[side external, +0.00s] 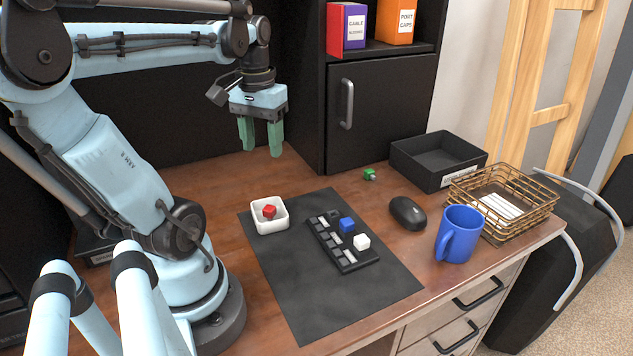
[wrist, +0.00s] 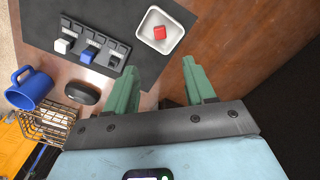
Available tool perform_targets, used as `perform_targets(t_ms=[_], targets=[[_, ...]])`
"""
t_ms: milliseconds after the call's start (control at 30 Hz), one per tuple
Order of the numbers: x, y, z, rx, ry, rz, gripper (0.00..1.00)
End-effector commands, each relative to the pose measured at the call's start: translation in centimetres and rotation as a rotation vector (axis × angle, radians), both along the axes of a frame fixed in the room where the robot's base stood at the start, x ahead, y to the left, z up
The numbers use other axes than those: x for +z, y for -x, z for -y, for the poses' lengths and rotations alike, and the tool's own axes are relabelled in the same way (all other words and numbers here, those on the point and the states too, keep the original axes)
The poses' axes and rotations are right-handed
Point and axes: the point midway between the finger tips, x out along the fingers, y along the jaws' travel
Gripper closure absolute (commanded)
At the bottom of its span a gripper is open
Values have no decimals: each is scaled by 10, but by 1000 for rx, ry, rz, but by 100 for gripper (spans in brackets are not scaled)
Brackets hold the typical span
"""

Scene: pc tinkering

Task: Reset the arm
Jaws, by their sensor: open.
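My gripper (side external: 261,148) hangs in the air above the back of the desk, pointing down, with its two green fingers apart and nothing between them. In the wrist view the open fingers (wrist: 160,82) also show with bare wood beyond them. A black key holder (side external: 343,244) lies on the dark mat (side external: 292,292) with a blue keycap (side external: 347,224) and a white keycap (side external: 361,241) on it. A white square bowl (side external: 269,223) at the mat's back left corner holds a red keycap (side external: 269,211). My gripper is apart from all of these.
A small green piece (side external: 369,174) lies behind the mat. A black mouse (side external: 407,213), a blue mug (side external: 459,235), a wire basket (side external: 543,205) and a black tray (side external: 438,175) stand to the right. A dark cabinet (side external: 383,110) rises behind the desk.

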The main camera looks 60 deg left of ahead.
Motion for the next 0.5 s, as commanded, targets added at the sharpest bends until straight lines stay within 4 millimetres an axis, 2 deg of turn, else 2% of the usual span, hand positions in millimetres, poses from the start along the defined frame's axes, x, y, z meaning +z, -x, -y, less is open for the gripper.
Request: perform_targets(t_ms=[133, 233, 367, 500], targets=[[-4, -9, 9, -42, -22, 25, 46], [-10, -26, 26, -128, -66, 82, 46], [-22, -55, 64, -290, -136, 207, 46], [-31, -79, 110, -458, -187, 361, 46]])
